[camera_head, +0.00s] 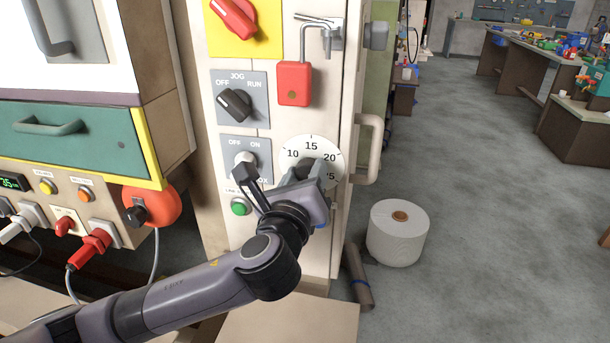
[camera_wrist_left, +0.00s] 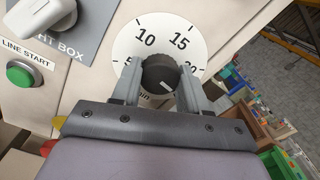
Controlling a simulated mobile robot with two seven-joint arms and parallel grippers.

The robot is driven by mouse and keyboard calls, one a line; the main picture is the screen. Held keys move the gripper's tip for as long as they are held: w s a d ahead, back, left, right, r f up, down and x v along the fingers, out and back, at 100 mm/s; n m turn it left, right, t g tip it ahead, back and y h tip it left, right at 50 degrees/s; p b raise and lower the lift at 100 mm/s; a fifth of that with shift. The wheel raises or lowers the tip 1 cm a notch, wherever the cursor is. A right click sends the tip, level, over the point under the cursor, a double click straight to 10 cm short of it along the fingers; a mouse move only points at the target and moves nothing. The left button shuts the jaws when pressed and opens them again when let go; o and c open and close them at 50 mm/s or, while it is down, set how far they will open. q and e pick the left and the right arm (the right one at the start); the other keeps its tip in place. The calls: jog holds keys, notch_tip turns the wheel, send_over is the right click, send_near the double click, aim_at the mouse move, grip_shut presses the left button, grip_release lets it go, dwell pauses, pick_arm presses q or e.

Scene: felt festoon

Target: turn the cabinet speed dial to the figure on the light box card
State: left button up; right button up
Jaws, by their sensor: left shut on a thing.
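The speed dial is a dark round knob (camera_wrist_left: 158,74) on a white scale disc (camera_head: 312,144) on the cabinet front. The figures 10, 15 and 20 can be read in the head view. My left gripper (camera_head: 306,174) is shut on the knob, with one finger on each side (camera_wrist_left: 160,90). The right finger hides part of the scale there, so I cannot tell the exact setting. No light box card with a readable figure shows. My right gripper is not in view.
Left of the dial are the light box switch (camera_head: 245,160) and green line start button (camera_head: 240,207). A red padlock-like block (camera_head: 294,84) hangs above. A beige handle (camera_head: 369,150) juts out at the right. A white roll (camera_head: 397,234) stands on the floor.

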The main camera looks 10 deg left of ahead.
pick_arm(q)
jog(key=shift+m, duration=2.1)
jog(key=o, duration=1.1)
jog(key=shift+c, duration=0.2)
jog(key=s, duration=0.7)
jog(key=shift+b, duration=0.45)
jog(key=shift+s, duration=0.1)
